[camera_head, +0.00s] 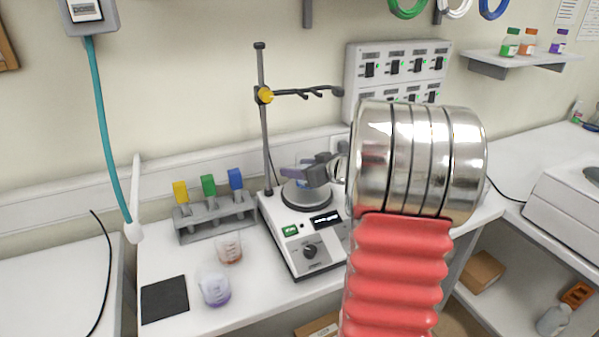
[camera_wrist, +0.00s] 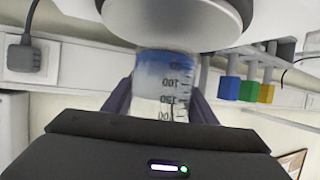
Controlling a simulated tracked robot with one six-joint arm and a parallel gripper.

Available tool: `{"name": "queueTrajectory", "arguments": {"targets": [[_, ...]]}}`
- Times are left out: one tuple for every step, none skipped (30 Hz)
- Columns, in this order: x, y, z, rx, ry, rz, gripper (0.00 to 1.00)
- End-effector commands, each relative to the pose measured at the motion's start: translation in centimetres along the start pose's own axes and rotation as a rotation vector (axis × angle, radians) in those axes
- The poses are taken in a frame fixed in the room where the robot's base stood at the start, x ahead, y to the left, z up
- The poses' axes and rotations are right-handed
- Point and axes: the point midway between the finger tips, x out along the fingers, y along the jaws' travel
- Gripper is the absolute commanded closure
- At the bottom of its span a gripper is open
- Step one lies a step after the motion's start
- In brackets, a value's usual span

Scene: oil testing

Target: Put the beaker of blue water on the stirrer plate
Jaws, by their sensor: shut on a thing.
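The beaker of blue water (camera_wrist: 165,78) is held between the two fingers of my gripper (camera_wrist: 162,100). The wrist picture is upside down, with the blue water at the beaker's base end. The stirrer plate (camera_wrist: 185,22) lies right at that base. I cannot tell whether they touch. In the head view my gripper (camera_head: 300,175) is over the round plate of the stirrer (camera_head: 306,197), and the beaker is mostly hidden behind it and the arm. The stirrer's white body has a knob and a display at the front.
A stand with a clamp rod (camera_head: 264,120) rises behind the stirrer. A grey rack (camera_head: 215,222) with yellow, green and blue tops stands to its left. A reddish beaker (camera_head: 229,248) and a purple beaker (camera_head: 214,288) stand at front left near a black mat (camera_head: 164,300).

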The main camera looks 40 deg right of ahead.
Motion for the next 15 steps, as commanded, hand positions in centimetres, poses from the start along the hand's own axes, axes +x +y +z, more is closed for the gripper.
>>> {"name": "queueTrajectory", "arguments": {"targets": [[0.28, -0.02, 0.66, 0.003, -0.001, -0.001, 0.78], [0.38, -0.03, 0.90, 0.003, -0.001, -0.001, 0.78], [0.47, -0.04, 1.11, 0.001, 0.000, -0.001, 0.78], [0.51, -0.04, 1.19, 0.000, 0.000, 0.000, 0.78], [0.53, -0.03, 1.23, 0.000, 0.001, 0.000, 0.78], [0.54, -0.03, 1.23, 0.000, 0.001, 0.000, 0.78], [0.54, -0.03, 1.21, -0.001, 0.001, 0.000, 0.78], [0.54, -0.04, 1.21, -0.001, 0.001, 0.000, 0.78], [0.54, -0.04, 1.20, -0.001, 0.001, 0.000, 0.78], [0.54, -0.04, 1.20, -0.001, 0.001, 0.000, 0.78], [0.54, -0.05, 1.20, -0.001, 0.001, 0.000, 0.78], [0.55, -0.05, 1.22, -0.001, 0.001, 0.000, 0.78], [0.58, -0.06, 1.27, 0.000, 0.001, 0.000, 0.78], [0.61, -0.06, 1.33, 0.000, 0.001, -0.001, 0.78], [0.65, -0.06, 1.42, 0.000, 0.001, -0.001, 0.78]]}}
